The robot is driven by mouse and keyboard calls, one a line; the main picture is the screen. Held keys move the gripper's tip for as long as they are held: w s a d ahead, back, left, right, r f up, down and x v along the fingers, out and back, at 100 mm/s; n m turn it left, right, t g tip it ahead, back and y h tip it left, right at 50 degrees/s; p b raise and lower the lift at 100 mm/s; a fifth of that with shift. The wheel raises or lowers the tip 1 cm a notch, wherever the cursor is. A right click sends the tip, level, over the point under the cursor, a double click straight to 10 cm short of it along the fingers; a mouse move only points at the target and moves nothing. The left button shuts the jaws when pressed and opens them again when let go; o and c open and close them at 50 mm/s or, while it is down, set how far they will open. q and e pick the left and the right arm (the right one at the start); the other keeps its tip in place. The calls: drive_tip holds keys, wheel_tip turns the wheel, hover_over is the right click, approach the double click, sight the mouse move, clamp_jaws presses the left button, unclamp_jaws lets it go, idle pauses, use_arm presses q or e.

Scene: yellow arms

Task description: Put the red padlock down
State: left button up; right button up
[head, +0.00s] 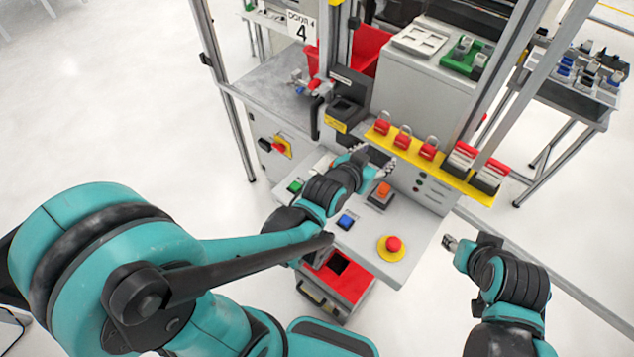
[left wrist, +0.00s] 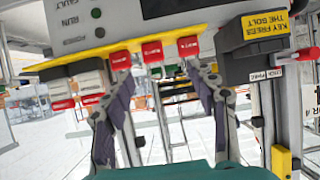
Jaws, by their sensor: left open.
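Three red padlocks hang side by side along a yellow rack (head: 453,182): a left one (head: 381,127), a middle one (head: 402,140) and a right one (head: 428,150). My left gripper (head: 375,154) is just below the rack. In the left wrist view its fingers (left wrist: 158,74) are spread and empty, with the red padlocks (left wrist: 152,51) at and just beyond the fingertips. I cannot tell whether a finger touches one. My right gripper (head: 450,242) is off to the right over the floor, away from the rack; its finger opening is unclear.
Red-and-white blocks (head: 488,177) sit at the rack's right end. Below is a panel with an orange switch (head: 380,194), a blue button (head: 346,221) and a red emergency button (head: 393,244). A black key box (head: 345,113) stands left of the rack.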

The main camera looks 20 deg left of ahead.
use_arm(q)
drive_tip(key=s+a+n+g+y, duration=0.1)
drive_tip(key=s+a+g, duration=0.1)
drive_tip(key=s+a, duration=0.4)
drive_tip(key=s+a+n+g+y, duration=0.2)
drive_tip(key=s+a, duration=0.5)
drive_tip(key=s, duration=0.4)
drive_tip(key=shift+r+g+y, duration=0.3)
drive_tip(key=shift+r+g, duration=0.1)
drive_tip(key=shift+g, duration=0.3)
drive_tip(key=shift+s+d, duration=0.1)
